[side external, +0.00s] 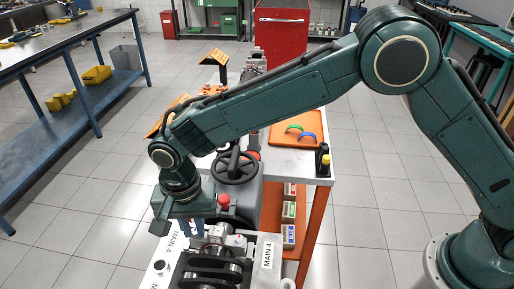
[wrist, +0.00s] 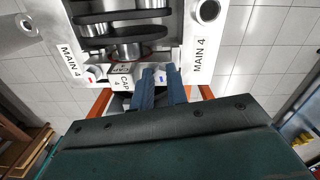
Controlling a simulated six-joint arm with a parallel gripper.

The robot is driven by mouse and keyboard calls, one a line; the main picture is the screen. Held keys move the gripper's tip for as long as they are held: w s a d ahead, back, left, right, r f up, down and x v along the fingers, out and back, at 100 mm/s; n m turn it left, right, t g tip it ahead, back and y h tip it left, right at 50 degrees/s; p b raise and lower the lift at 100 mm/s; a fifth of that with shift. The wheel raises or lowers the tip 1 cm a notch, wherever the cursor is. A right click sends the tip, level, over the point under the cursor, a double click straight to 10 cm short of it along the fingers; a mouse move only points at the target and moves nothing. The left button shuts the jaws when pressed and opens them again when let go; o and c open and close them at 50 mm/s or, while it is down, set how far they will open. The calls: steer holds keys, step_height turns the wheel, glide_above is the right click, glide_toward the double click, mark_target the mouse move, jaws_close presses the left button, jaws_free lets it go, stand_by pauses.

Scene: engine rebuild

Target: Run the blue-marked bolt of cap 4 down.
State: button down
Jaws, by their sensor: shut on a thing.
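The engine block (side external: 268,258) is at the bottom of the side view, with "MAIN 4" labels; the wrist view shows its journal end at the top (wrist: 200,52). Cap 4 (wrist: 123,80), a pale metal cap with its label, sits across the block below the dark crank parts. Beside its label is a blue mark (wrist: 162,79), at the blue-marked bolt. My gripper (wrist: 161,76) has its two blue fingers closed on this bolt at the cap's right end; the fingers hide most of it. A red mark (wrist: 91,77) shows at the cap's other end. In the side view the fingertips are mostly hidden.
A grey machine with a handwheel (side external: 235,168) stands close behind the block. Behind it, an orange tray (side external: 297,130) with coloured arcs and a small dark bottle (side external: 323,160) sit on the cart top. Open floor lies to the left.

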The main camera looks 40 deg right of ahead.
mark_target(193, 232)
steer(key=shift+w+a+r+m, duration=0.1)
steer(key=shift+r+m, duration=0.05)
steer(key=shift+m, duration=0.4)
steer(key=shift+w+a+r+m, duration=0.1)
steer(key=shift+r+m, duration=0.05)
steer(key=shift+m, duration=0.4)
steer(key=c, duration=1.6)
jaws_free()
steer(key=shift+c, duration=0.2)
steer(key=shift+s+f, duration=0.1)
steer(key=shift+d, duration=0.1)
step_height(193, 232, up, 14)
